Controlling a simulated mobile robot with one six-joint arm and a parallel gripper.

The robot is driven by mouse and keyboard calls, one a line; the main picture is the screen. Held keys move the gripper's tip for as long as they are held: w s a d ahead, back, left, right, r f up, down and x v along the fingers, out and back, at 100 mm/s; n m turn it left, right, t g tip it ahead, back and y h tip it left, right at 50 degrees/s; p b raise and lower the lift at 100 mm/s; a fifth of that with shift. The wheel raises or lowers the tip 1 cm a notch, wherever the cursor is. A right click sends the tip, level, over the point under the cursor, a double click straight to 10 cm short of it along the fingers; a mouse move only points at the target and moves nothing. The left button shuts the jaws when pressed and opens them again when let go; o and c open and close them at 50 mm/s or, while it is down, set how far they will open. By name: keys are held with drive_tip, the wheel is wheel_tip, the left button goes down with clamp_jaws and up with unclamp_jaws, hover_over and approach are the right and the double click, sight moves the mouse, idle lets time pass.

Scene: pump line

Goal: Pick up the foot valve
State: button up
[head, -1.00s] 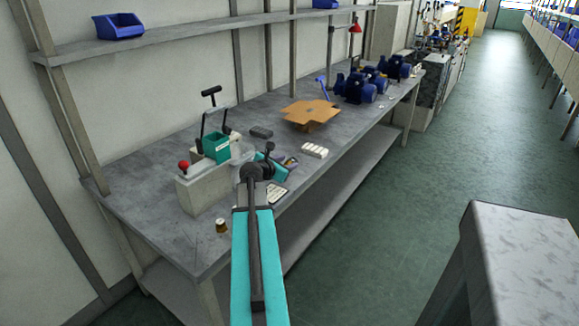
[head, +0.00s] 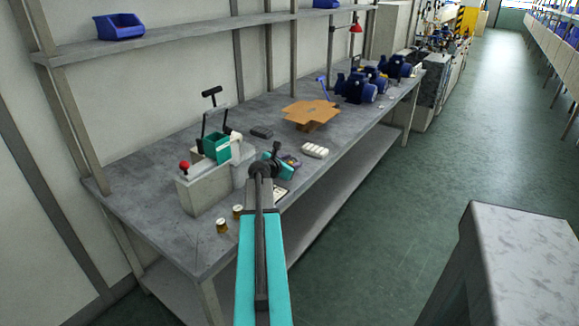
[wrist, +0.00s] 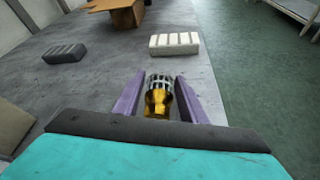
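The foot valve, a brass fitting with a striped grey strainer (wrist: 158,97), stands out between my gripper's two purple fingers in the wrist view. My gripper (wrist: 159,82) is open, with narrow gaps showing between the valve and both fingers. I cannot tell whether the valve touches the bench. In the head view my gripper (head: 290,162) is low over the bench's front edge, mostly hidden by my wrist, and the valve there is hidden. Two small brass pieces with pale tops, one (head: 222,226) and another (head: 238,211), stand near the front edge at left.
A white ribbed block (head: 315,150) lies just beyond my gripper, with a dark block (head: 262,132) to its left. A cardboard box (head: 311,112) is farther back. A grey fixture with a teal cup (head: 216,147) stands left. The bench (head: 165,235) is bare at front left.

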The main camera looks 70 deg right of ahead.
sight(292, 160)
drive_tip(key=shift+c, duration=0.4)
drive_tip(key=c, duration=0.7)
drive_tip(key=shift+r, duration=0.1)
drive_tip(key=shift+c, duration=0.2)
drive_tip(key=shift+r, duration=1.6)
drive_tip(key=s+a, duration=0.1)
drive_tip(key=a, duration=0.2)
drive_tip(key=s+a, duration=0.2)
drive_tip(key=a, duration=0.1)
drive_tip(key=s+a+r+b, duration=0.1)
drive_tip(key=s+a, duration=0.1)
drive_tip(key=a, duration=0.1)
drive_tip(key=shift+a, duration=0.4)
drive_tip(key=shift+f+b, duration=0.1)
drive_tip(key=shift+b, duration=0.4)
drive_tip(key=shift+s+b, duration=0.1)
drive_tip(key=shift+b, duration=0.3)
drive_tip(key=shift+a+b, duration=0.1)
drive_tip(key=shift+b, duration=0.3)
